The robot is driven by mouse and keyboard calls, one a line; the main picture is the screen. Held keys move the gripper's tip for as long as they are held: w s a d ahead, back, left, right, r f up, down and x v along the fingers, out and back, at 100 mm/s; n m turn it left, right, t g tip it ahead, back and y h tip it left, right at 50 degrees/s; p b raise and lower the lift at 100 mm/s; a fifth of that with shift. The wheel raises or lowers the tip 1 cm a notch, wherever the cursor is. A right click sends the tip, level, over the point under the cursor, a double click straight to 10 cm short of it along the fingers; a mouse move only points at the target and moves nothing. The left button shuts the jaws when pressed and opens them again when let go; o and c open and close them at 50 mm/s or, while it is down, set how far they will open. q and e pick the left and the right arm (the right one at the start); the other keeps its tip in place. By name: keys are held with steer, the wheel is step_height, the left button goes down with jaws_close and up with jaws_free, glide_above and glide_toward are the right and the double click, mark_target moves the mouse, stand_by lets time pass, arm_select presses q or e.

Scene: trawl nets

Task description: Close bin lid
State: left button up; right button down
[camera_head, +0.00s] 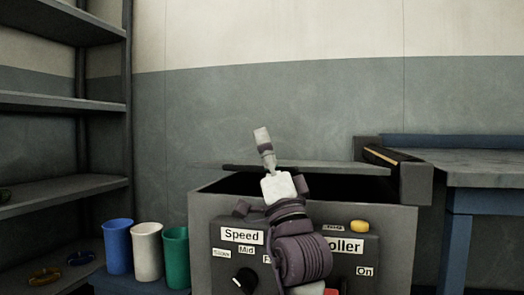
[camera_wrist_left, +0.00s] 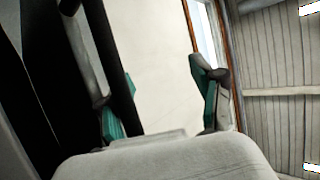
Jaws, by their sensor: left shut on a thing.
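The grey bin (camera_head: 400,225) stands in the middle of the head view, with its dark interior (camera_head: 335,187) showing below a thin dark lid (camera_head: 325,167). The lid is raised above the front rim, seen nearly edge-on. My left gripper (camera_head: 263,136) reaches up in front of the bin and overlaps the lid; it is shut on the lid. In the left wrist view, the lid's dark edge (camera_wrist_left: 112,60) runs between the teal-padded fingers (camera_wrist_left: 160,103), close to the left one. My left wrist hides part of the lid and rim. My right gripper is out of view.
A control box with a "Speed" label (camera_head: 241,236), a knob (camera_head: 244,281) and a yellow button (camera_head: 360,226) is at the bin's front. Blue (camera_head: 118,246), white (camera_head: 147,250) and green (camera_head: 176,255) cups stand left. Shelves (camera_head: 60,103) are far left; a workbench (camera_head: 485,168) is right.

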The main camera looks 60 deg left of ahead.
arm_select(q)
steer(key=b+v, duration=0.5)
steer(key=v, duration=0.3)
steer(key=shift+d+b, duration=0.4)
steer(key=shift+d, duration=0.05)
stand_by(0.4)
steer(key=shift+y, duration=0.3)
